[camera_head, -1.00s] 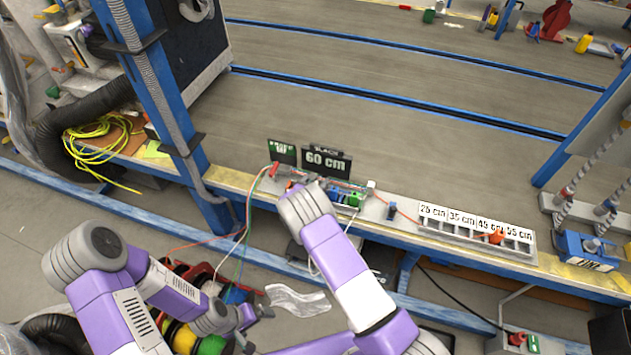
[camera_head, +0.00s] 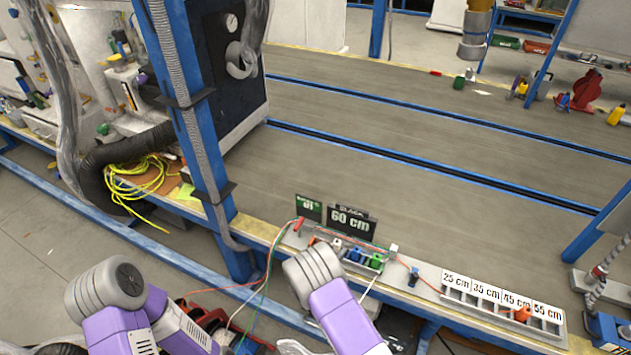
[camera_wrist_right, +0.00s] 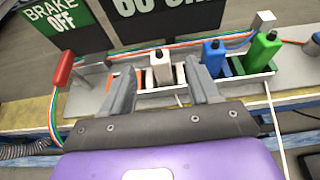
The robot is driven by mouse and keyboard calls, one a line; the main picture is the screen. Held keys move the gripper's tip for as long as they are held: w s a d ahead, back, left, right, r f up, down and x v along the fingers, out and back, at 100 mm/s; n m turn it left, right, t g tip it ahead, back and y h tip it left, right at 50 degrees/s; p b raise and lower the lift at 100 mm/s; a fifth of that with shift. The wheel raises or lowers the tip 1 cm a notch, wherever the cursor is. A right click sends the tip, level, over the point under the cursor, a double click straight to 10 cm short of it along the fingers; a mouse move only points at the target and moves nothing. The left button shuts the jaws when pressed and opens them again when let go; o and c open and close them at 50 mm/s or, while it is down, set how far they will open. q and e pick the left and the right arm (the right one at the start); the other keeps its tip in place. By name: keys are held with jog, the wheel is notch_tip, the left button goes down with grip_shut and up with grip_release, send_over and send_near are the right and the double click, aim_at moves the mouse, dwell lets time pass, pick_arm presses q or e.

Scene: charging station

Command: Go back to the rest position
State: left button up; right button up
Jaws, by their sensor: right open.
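My right gripper (camera_wrist_right: 160,95) shows in the right wrist view with its two grey fingers apart and nothing between them. Behind the gap, a white connector (camera_wrist_right: 162,68) stands in a holder on the bench. A blue connector (camera_wrist_right: 214,56) and a green connector (camera_wrist_right: 262,52) stand to its right. In the head view my right arm comes up from the bottom to the bench edge, and its fingers are hidden behind its rounded link. My left arm is folded at the lower left, and its gripper is out of the frame.
The workbench edge (camera_head: 420,298) runs across the front. A black "60 cm" sign (camera_head: 351,222) and a green sign (camera_head: 309,207) stand behind the connectors. A tray with length labels (camera_head: 502,306) is at right. A blue post (camera_head: 205,140) rises at left.

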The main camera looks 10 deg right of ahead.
jog(key=s+d+f+m+g+y+p, duration=0.1)
jog(key=s+d+f+m+g, duration=0.3)
jog(key=s, duration=0.4)
jog(key=s+d+f+m+g+p, duration=0.1)
jog(key=s+d+f+m+g, duration=0.15)
jog(key=s+m+g, duration=0.4)
jog(key=s+a+f+m+g+y+p, duration=0.1)
jog(key=s+a+m+g+y+p, duration=0.3)
jog(key=s, duration=1.1)
pick_arm(q)
notch_tip(320, 180, up, 7)
jog(key=shift+f+p, duration=0.2)
jog(key=shift+p, duration=0.1)
pick_arm(e)
jog(key=s+a+r+m+t+y, duration=0.4)
jog(key=a+r+m+y, duration=0.2)
jog(key=m, duration=1.1)
notch_tip(320, 180, up, 2)
jog(key=shift+a+r+y, duration=0.2)
jog(key=shift+a+y, duration=0.2)
jog(key=shift+a, duration=0.7)
pick_arm(q)
jog(key=shift+c, duration=0.5)
pick_arm(e)
jog(key=shift+m, duration=0.25)
jog(key=shift+c, duration=0.4)
